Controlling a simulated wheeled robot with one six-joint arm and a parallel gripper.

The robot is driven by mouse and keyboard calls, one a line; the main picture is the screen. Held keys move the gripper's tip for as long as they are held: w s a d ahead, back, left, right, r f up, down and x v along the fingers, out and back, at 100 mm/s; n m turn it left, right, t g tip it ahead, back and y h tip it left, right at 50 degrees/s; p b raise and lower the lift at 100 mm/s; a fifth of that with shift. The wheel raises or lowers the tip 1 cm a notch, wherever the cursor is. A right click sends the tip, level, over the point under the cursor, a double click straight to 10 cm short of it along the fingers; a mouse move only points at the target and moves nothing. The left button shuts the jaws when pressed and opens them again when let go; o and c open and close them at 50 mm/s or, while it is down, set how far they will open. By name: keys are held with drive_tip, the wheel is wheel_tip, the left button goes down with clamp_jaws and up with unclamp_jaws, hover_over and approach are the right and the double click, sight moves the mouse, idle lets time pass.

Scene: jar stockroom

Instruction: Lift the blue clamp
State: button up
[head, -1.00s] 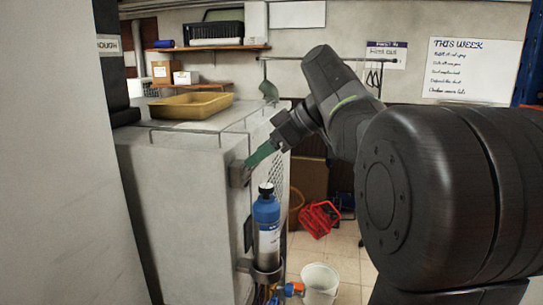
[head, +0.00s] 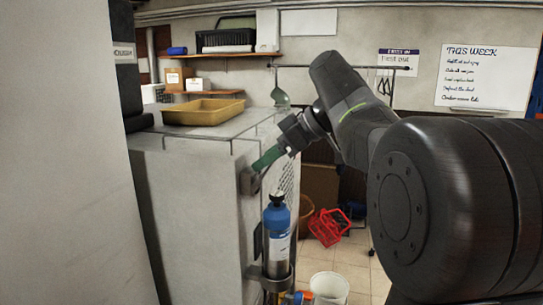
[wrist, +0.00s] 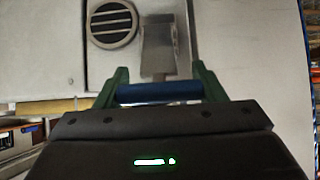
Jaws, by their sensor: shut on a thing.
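My gripper (head: 258,166) is at the side of the pale cabinet, its green fingers beside a grey bracket (head: 248,183). In the wrist view the two green fingers (wrist: 160,76) are shut on a blue bar-like piece, the blue clamp (wrist: 160,91), which lies crosswise between them. A grey plate (wrist: 158,48) shows just beyond the clamp; whether they touch I cannot tell. In the head view the clamp is hidden.
A blue-topped bottle (head: 277,222) stands close below my gripper in a ring holder at the cabinet's side. A yellow tray (head: 203,113) rests on the cabinet top. A white bucket (head: 329,287) and red basket (head: 328,226) are on the floor.

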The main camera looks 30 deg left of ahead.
idle(0.4)
drive_tip(key=o, duration=1.1)
drive_tip(key=shift+a, duration=0.1)
drive_tip(key=shift+c, duration=0.2)
drive_tip(key=o, duration=0.3)
drive_tip(key=shift+s+a+f, duration=0.1)
drive_tip(key=shift+a, duration=0.1)
drive_tip(key=shift+d, duration=0.1)
drive_tip(key=shift+d, duration=0.15)
drive_tip(key=v, duration=1.3)
drive_tip(key=shift+w+d+r+b, duration=0.2)
drive_tip(key=shift+r+b, duration=0.1)
drive_tip(key=shift+b, duration=0.1)
